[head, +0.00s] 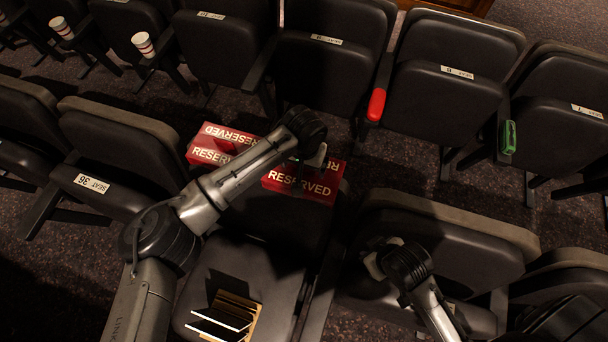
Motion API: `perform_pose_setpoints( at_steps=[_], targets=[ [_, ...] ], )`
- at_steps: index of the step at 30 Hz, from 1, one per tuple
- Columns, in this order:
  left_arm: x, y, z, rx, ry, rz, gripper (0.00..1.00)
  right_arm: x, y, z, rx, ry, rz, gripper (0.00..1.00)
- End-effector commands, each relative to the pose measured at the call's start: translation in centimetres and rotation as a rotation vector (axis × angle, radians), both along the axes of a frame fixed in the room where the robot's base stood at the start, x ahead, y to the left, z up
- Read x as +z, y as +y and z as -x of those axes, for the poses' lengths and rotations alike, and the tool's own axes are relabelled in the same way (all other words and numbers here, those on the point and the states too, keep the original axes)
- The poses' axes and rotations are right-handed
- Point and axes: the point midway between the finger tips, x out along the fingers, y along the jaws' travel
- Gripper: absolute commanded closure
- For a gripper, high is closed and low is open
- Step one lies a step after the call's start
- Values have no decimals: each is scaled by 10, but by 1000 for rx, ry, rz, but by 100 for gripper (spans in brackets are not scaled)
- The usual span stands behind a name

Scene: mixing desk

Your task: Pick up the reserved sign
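Two red tent-shaped signs with white RESERVED lettering show in the head view. The left reserved sign (208,153) is partly covered by my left arm. The right reserved sign (300,184) lies just beyond that arm, its upper part hidden by my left gripper. My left gripper (316,157) is over the top edge of the right sign; a pale fingertip shows, but whether it touches the sign is unclear. My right gripper (374,264) is at lower right over a dark seat, away from both signs. The opening of both grippers is hard to make out.
Rows of dark folding seats (445,103) surround the signs. A red item (376,105) and a green item (509,138) sit on armrests. Striped cups (143,44) stand at upper left. Papers or booklets (232,315) lie on the near seat. Patterned carpet is open at right.

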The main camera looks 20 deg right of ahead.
Motion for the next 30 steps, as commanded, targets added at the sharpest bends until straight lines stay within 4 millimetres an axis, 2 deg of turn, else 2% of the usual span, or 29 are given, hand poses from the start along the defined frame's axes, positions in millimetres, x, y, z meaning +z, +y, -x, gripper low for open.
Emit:
perform_pose_setpoints(
  at_steps=[2,9,30],
  targets=[
    [-7,0,0,1,0,1,6,-3,0,0,0,0,0,64],
    [-7,0,0,0,0,1,8,-2,-1,0,1,1,3,64],
    [-7,0,0,0,-1,1,75,-2,-2,0,4,0,5,64]
  ],
)
